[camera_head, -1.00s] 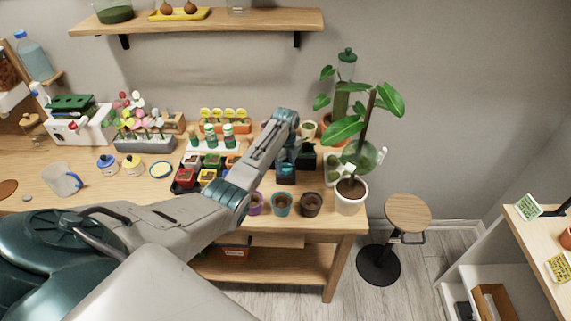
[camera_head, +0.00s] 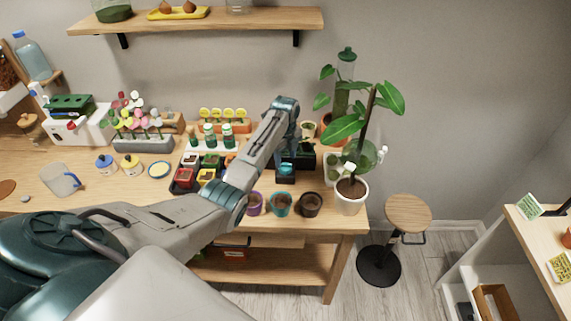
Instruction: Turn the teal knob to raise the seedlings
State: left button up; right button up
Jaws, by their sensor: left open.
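A dark box-like device (camera_head: 305,158) stands near the back right of the workbench. A small teal part, which looks like the knob (camera_head: 286,168), shows on its front. My left arm reaches in from the lower left. My left gripper (camera_head: 290,145) is open and points down, just above and behind the teal part, close to the device. Its fingers are small and dark here, and I cannot tell whether they touch the knob. I cannot make out the seedlings at the device; my wrist hides part of it. My right gripper is not in view.
Small pots with soil (camera_head: 281,204) line the bench's front edge below the device. A tall potted plant (camera_head: 350,190) stands to the right. A tray of coloured pots (camera_head: 184,179) lies to the left. A stool (camera_head: 408,213) stands on the floor at right.

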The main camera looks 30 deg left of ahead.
aim_at(285, 164)
pick_arm(q)
notch_tip(285, 164, up, 7)
jog(key=b, duration=0.2)
jog(key=shift+r, duration=0.15)
dwell(0.4)
